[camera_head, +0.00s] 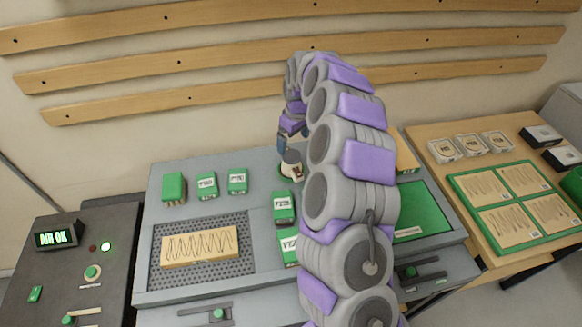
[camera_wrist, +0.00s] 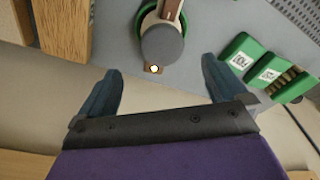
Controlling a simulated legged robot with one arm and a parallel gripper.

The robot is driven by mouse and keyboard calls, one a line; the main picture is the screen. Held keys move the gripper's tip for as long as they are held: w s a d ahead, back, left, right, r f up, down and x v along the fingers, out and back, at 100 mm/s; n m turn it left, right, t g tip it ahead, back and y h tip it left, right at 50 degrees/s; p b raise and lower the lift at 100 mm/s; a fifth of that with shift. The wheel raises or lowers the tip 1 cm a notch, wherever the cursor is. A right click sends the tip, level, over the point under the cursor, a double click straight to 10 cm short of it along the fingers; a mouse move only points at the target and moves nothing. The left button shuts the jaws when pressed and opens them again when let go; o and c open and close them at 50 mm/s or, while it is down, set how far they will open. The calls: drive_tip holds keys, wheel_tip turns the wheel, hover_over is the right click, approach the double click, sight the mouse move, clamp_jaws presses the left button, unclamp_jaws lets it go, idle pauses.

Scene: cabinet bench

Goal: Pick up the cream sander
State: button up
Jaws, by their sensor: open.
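The cream sander (camera_head: 292,166) stands on the grey bench top behind the green boxes, close to my gripper. In the wrist view the sander (camera_wrist: 161,42) shows a dark grey round top and a brown part, with a green ring around its base. My gripper (camera_wrist: 162,72) is open and empty. Its two dark blue fingers are spread wide, and the sander lies ahead of the gap, roughly centred between them. In the head view my gripper (camera_head: 292,138) is just above and behind the sander, partly hidden by my arm.
Green boxes (camera_head: 207,186) stand left of the sander; more (camera_wrist: 243,60) show at right in the wrist view. A wooden block (camera_wrist: 66,28) is at upper left there. A sanded board (camera_head: 200,248) lies on a perforated plate. Wooden rails (camera_head: 180,65) run along the wall.

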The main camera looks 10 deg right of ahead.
sight(292, 155)
drive_tip(key=f, duration=0.2)
drive_tip(key=f+b, duration=0.1)
drive_tip(key=f, duration=0.2)
drive_tip(key=shift+w+a, duration=0.15)
drive_tip(key=shift+w, duration=0.05)
drive_tip(key=f, duration=0.1)
drive_tip(key=f+b, duration=0.1)
drive_tip(key=f, duration=0.3)
drive_tip(key=shift+a+b, duration=0.25)
drive_tip(key=shift+b, duration=0.1)
drive_tip(key=c, duration=1.8)
drive_tip(key=shift+r, duration=0.2)
wheel_tip(292, 155, up, 10)
drive_tip(key=p, duration=0.2)
drive_tip(key=shift+f+p, duration=0.1)
drive_tip(key=shift+p, duration=0.2)
drive_tip(key=shift+c, duration=0.2)
